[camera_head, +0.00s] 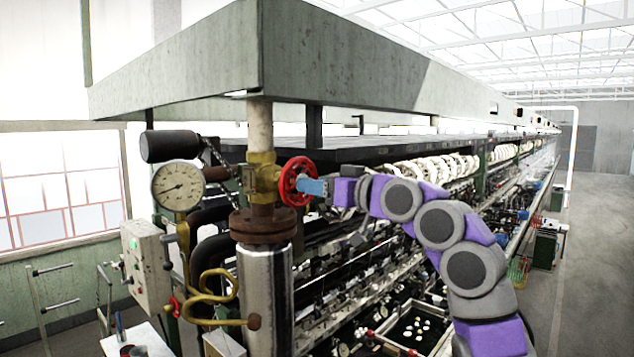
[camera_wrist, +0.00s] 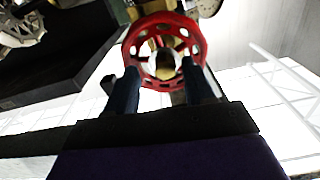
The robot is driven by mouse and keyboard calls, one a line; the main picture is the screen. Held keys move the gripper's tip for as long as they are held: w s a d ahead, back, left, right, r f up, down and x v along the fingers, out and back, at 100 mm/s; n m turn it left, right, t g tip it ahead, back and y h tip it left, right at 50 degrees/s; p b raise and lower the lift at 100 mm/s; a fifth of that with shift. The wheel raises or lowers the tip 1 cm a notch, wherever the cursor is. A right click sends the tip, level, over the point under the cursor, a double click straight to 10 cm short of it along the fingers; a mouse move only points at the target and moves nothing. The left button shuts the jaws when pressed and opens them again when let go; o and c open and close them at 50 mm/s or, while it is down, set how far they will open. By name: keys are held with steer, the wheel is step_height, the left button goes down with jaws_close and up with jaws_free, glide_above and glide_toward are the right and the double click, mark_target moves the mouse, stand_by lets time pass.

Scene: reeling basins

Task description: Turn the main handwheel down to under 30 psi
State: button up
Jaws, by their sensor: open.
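The main handwheel (camera_head: 298,181) is a red spoked wheel on the brass valve (camera_head: 262,178) of the vertical pipe. It also shows in the wrist view (camera_wrist: 199,42), seen from close up. My gripper (camera_head: 312,187) is open, with its blue fingertips at the right side of the wheel. In the wrist view my gripper (camera_wrist: 163,88) has one dark finger on each side of the wheel's lower part. I cannot tell whether the fingers touch the rim. The round pressure gauge (camera_head: 178,186) is left of the valve; its dark needle is visible, but the numbers are too small to read.
A small red valve handle (camera_head: 174,307) sits lower left, beside a grey control box (camera_head: 147,268). A shiny metal cylinder (camera_head: 265,300) stands under the valve. The long reeling machine (camera_head: 330,285) fills the space behind my arm. Open floor (camera_head: 590,260) lies at the right.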

steer(key=shift+w+a, duration=0.2)
steer(key=shift+a, duration=0.65)
steer(key=shift+d, duration=0.25)
steer(key=c, duration=0.5)
jaws_close()
